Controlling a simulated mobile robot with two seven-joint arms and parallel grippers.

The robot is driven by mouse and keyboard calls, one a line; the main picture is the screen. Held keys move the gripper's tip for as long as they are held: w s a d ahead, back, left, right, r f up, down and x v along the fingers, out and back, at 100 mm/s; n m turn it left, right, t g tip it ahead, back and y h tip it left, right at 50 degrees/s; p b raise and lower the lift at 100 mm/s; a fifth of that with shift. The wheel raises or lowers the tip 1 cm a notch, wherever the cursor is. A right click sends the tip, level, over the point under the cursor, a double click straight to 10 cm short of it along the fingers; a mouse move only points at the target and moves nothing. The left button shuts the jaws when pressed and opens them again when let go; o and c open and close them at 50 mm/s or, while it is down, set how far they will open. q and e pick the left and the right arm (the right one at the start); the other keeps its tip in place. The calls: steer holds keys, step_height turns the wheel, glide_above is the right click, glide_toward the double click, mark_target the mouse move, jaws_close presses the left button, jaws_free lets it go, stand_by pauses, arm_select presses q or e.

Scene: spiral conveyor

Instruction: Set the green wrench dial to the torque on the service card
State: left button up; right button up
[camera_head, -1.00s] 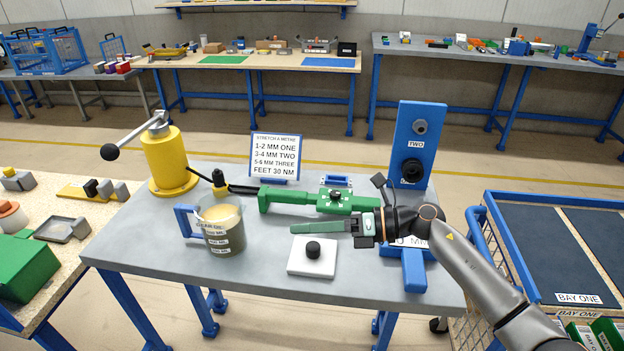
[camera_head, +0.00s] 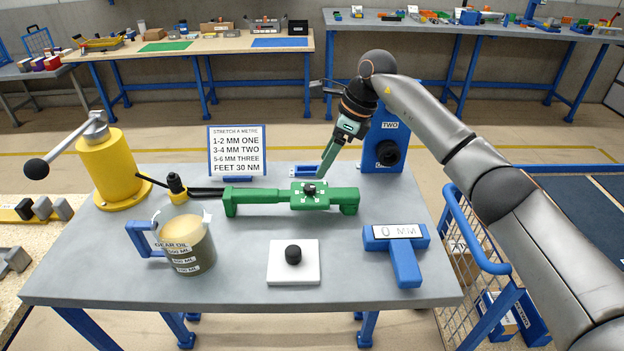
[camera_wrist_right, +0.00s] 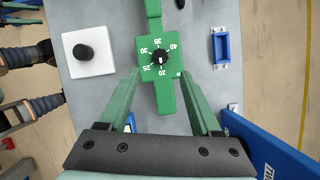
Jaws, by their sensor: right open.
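The green wrench (camera_head: 260,197) lies across the grey table, its black dial knob (camera_head: 309,189) near the right end. In the right wrist view the dial (camera_wrist_right: 159,57) is marked 20 to 40, and the knob's white mark appears to point toward 20. The service card (camera_head: 237,150) stands behind the wrench and reads "FEET 30 NM" on its last line. My right gripper (camera_head: 323,172) points down just above and behind the dial. In the right wrist view its open fingers (camera_wrist_right: 160,78) straddle the wrench end with nothing between them. My left gripper is not seen.
A white block with a black knob (camera_head: 293,262) and a blue "0 MM" gauge (camera_head: 397,245) lie in front. The oil jug (camera_head: 185,243) and yellow lever post (camera_head: 112,168) are left. The blue "TWO" post (camera_head: 387,140) stands behind right. A blue cart (camera_head: 480,245) is beside the table.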

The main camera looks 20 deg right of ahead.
mark_target(310, 187)
steer(key=x, duration=0.7)
steer(key=shift+a+f, duration=0.1)
jaws_close()
stand_by(0.3)
